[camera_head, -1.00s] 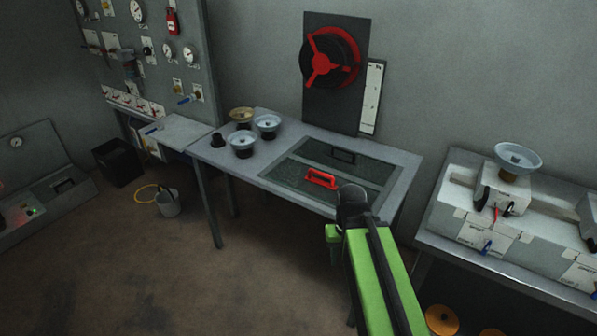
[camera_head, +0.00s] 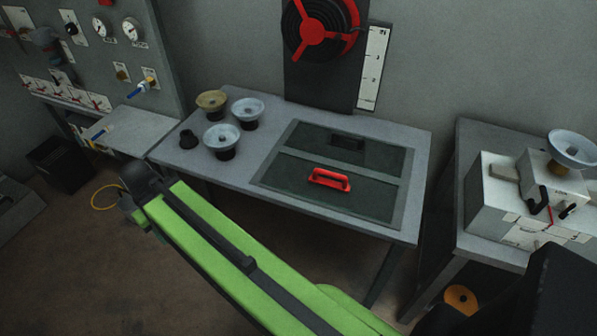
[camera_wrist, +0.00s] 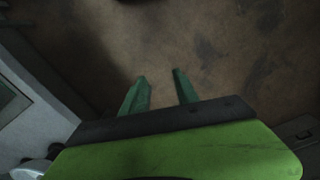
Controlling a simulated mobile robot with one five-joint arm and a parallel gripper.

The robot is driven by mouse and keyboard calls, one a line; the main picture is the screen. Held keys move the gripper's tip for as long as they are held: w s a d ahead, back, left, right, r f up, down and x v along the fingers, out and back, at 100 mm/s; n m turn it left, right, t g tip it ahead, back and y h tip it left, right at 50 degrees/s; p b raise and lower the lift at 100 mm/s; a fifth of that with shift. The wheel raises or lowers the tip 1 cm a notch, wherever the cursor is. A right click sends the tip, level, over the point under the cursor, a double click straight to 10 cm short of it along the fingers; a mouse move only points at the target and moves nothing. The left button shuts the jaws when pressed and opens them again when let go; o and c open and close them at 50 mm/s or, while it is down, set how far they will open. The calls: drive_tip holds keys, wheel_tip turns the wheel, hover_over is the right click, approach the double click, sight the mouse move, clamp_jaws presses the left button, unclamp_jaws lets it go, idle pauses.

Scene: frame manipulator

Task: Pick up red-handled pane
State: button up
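The red-handled pane (camera_head: 375,203) is a dark flat panel lying in the front half of a grey frame set in the table (camera_head: 225,165). Its red handle (camera_head: 330,179) stands up from the middle in the head view. My gripper (camera_wrist: 160,74) shows two green fingers apart with nothing between them, above the brown floor. In the head view my arm reaches left in front of the table, its end well left of the pane; the fingertips are not clear there. The wrist view shows the table's edge at lower left (camera_wrist: 45,115).
A black-handled pane (camera_head: 385,158) lies behind the red-handled one. Bowl-topped pieces, one tan (camera_head: 212,101) and two pale (camera_head: 222,137), stand on the table's left with a small black piece (camera_head: 188,139). A bench with white boxes (camera_head: 500,195) stands right. Open floor lies at front left.

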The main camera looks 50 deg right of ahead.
drive_tip(key=shift+d+r, duration=0.1)
drive_tip(key=shift+r, duration=0.1)
drive_tip(key=shift+o, duration=0.6)
drive_tip(key=shift+w, duration=0.2)
drive_tip(key=s+d+r+y+p, duration=0.1)
drive_tip(key=s+d+r+p, duration=0.1)
drive_tip(key=d, duration=0.8)
drive_tip(key=s+d+r+n+t+p, duration=0.1)
drive_tip(key=s+d+r+p, duration=0.15)
drive_tip(key=d, duration=0.75)
drive_tip(key=s+d+r+y+p, duration=0.1)
drive_tip(key=s+d+r+p, duration=0.15)
drive_tip(key=d, duration=0.75)
drive_tip(key=s+d+r+n+t+p, duration=0.1)
drive_tip(key=s+d+r+t+p, duration=0.15)
drive_tip(key=s+d, duration=0.85)
drive_tip(key=s+d+r+n+t+p, duration=0.1)
drive_tip(key=s+d+r+p, duration=0.25)
drive_tip(key=s+d, duration=0.7)
drive_tip(key=shift+h, duration=0.3)
drive_tip(key=b+x, duration=1.1)
drive_tip(key=b, duration=0.1)
drive_tip(key=shift+w+f, duration=0.25)
drive_tip(key=shift+f, duration=0.1)
drive_tip(key=shift+w, duration=0.1)
